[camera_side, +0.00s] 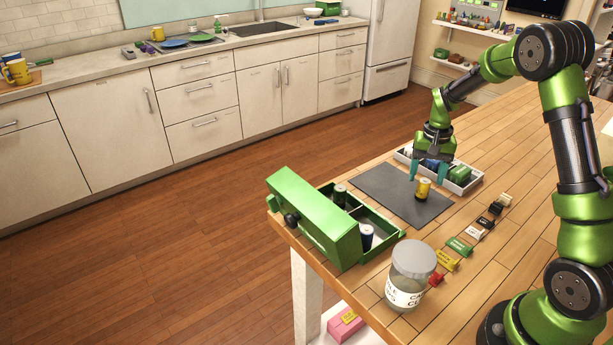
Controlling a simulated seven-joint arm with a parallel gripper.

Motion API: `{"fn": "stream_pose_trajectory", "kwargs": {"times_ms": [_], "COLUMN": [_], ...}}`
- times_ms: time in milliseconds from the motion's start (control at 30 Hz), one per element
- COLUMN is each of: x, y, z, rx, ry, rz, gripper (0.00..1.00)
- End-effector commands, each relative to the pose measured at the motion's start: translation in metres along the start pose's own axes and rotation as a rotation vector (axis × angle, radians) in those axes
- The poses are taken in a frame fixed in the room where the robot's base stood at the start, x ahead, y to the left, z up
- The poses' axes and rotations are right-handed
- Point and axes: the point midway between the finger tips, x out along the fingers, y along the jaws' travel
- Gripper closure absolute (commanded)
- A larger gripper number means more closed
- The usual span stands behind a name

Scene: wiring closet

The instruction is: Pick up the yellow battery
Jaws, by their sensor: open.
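The yellow battery (423,188) stands upright on the dark grey mat (383,184). My gripper (428,172) points down just above it, with its teal fingers apart. The yellow battery shows low between and below the fingertips. I cannot tell whether a finger touches it. Nothing is seen held in the jaws.
Behind the gripper is a white tray (470,187) with green and blue items. A green box (318,218) with batteries in its compartments stands front left, near the table edge. A glass jar (411,275) and a row of small labelled blocks (460,246) stand nearer.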

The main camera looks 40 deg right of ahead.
Motion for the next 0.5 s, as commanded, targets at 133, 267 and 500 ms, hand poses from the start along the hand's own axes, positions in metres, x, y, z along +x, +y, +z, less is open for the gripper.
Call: {"fn": "stream_pose_trajectory", "kwargs": {"times_ms": [133,267,500], "x": [0.021,0.04,0.05], "y": [0.0,0.0,0.0], "z": [0.0,0.0,-0.001], "rx": [-0.001,-0.001,0.0], "ry": [-0.005,-0.003,0.001], "rz": [0.002,0.002,0.0], "gripper": [0.36,0.36,0.36]}}
